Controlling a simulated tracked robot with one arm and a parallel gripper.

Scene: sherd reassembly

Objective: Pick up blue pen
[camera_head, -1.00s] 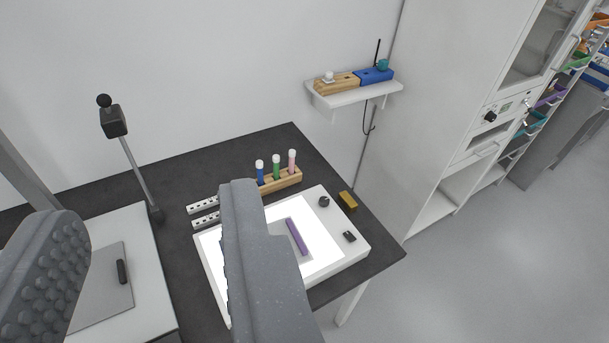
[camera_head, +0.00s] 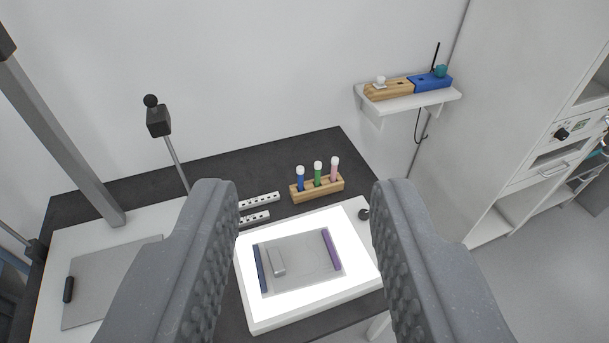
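The blue pen (camera_head: 300,181) has a white cap and stands upright in a wooden holder (camera_head: 329,191) towards the back of the dark table. A green pen (camera_head: 318,175) and a pink pen (camera_head: 334,171), both white-capped, stand to its right in the same holder. My gripper (camera_head: 303,200) is open and empty, its two wide-spread fingers framing the pens in the picture. It touches nothing, and the holder lies beyond the fingertips.
A lit white panel (camera_head: 252,322) with a dark blue bar (camera_head: 260,268), a purple bar (camera_head: 331,249) and a grey block (camera_head: 276,261) lies before the holder. White perforated strips (camera_head: 259,201) lie left. A wall shelf (camera_head: 413,104) and a black-headed stand (camera_head: 159,121) are further back.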

